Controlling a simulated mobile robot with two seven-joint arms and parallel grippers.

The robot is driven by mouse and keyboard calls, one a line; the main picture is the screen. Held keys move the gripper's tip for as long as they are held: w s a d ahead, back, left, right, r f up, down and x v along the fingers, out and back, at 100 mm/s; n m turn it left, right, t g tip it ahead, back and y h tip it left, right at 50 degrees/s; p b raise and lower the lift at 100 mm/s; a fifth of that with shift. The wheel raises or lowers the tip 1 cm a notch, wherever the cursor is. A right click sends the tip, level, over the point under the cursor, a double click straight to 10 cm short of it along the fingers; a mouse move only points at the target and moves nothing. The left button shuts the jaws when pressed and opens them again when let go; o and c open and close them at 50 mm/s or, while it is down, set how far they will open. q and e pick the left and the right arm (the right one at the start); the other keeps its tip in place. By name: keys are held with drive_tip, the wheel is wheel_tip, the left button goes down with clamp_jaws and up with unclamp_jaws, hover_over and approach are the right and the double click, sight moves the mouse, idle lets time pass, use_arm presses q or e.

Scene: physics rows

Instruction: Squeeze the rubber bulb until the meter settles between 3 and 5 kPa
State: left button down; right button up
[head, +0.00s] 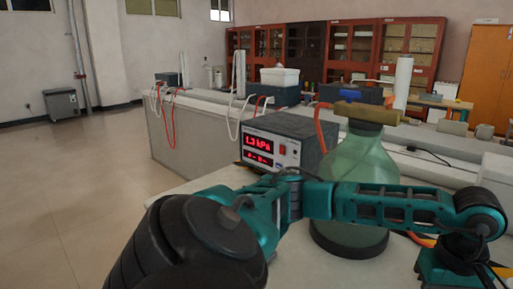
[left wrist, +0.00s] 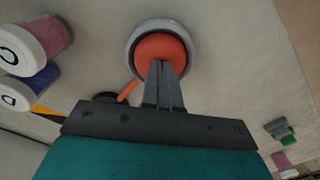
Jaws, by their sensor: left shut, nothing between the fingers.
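The rubber bulb (left wrist: 160,48) is orange-red and round, seated in a grey ring-shaped holder (left wrist: 133,42) in the left wrist view. My left gripper (left wrist: 164,68) is shut, with its fingertips together over the bulb's near side. Nothing shows between the fingers; whether the tips press the bulb, I cannot tell. The meter (head: 267,150) is a grey box with a red display reading about 1.3 kPa; the last digit is blurred. In the head view my left arm reaches across to the right, and its fingers and the bulb are hidden. My right gripper is not in view.
A green glass bottle (head: 360,160) stands beside the meter, behind my arm. Two white-capped containers, one pink (left wrist: 52,32) and one blue (left wrist: 42,78), lie left of the bulb in the wrist view. An orange tube (left wrist: 128,90) runs from the bulb.

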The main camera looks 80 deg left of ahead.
use_arm(q)
drive_tip(key=shift+f, duration=0.1)
drive_tip(key=shift+r+p, duration=1)
drive_tip(key=shift+r, duration=0.65)
drive_tip(key=shift+f, duration=0.15)
drive_tip(key=shift+f+b, duration=1.55)
drive_tip(key=shift+f, duration=0.1)
drive_tip(key=shift+r+p, duration=1.05)
drive_tip(key=shift+r, duration=0.7)
